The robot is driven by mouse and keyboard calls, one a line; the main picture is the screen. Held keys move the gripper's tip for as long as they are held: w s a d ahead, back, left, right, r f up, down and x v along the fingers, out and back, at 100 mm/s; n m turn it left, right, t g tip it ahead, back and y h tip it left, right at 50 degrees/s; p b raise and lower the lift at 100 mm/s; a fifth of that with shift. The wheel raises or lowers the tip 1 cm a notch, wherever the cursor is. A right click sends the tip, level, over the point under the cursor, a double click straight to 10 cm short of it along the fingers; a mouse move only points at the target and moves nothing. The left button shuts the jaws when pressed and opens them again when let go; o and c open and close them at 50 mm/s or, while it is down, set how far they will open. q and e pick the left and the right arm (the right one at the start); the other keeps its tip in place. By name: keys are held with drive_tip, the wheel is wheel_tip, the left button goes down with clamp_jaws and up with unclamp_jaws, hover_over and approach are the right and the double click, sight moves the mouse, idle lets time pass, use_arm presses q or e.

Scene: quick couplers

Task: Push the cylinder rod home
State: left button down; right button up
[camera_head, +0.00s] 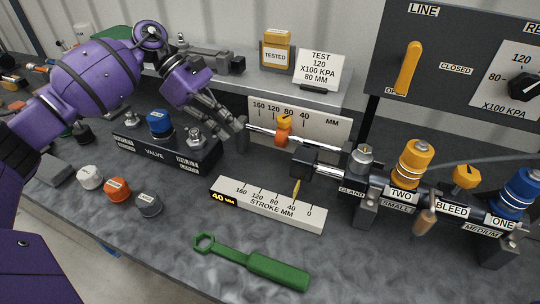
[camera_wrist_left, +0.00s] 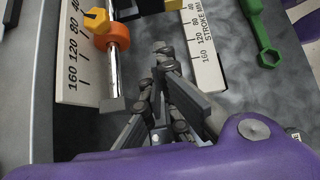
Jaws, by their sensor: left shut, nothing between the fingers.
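The cylinder rod (camera_head: 326,171) is a short bright bar. It runs from the gland end of the dark cylinder (camera_head: 401,189) to a dark end block (camera_head: 303,159). A yellow pointer (camera_head: 296,190) stands near the 40 mark of the white stroke scale (camera_head: 264,205). My left gripper (camera_head: 239,126) is shut and empty, close to the left end of the guide rail and left of the end block, apart from it. In the left wrist view its closed fingertips (camera_wrist_left: 163,52) point up the picture between the rail and the stroke scale. My right gripper is not in view.
An orange slider (camera_head: 283,133) sits on the rail before a second white scale (camera_head: 298,116). A valve block (camera_head: 166,147) is left of it. A green wrench (camera_head: 252,263) and loose caps (camera_head: 118,189) lie in front. Yellow and blue couplers stand on the cylinder.

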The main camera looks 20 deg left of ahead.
use_arm(q)
drive_tip(key=x, duration=0.3)
drive_tip(key=p+x, duration=0.1)
drive_tip(key=x, duration=0.2)
drive_tip(key=p+x, duration=0.1)
drive_tip(key=x, duration=0.3)
drive_tip(key=shift+w+d+r, duration=0.1)
drive_tip(key=shift+d+r, duration=0.15)
drive_tip(key=shift+r, duration=0.05)
drive_tip(key=d+p, duration=0.1)
drive_tip(key=d, duration=0.1)
drive_tip(key=shift+d+r, duration=0.15)
drive_tip(key=shift+d, duration=0.7)
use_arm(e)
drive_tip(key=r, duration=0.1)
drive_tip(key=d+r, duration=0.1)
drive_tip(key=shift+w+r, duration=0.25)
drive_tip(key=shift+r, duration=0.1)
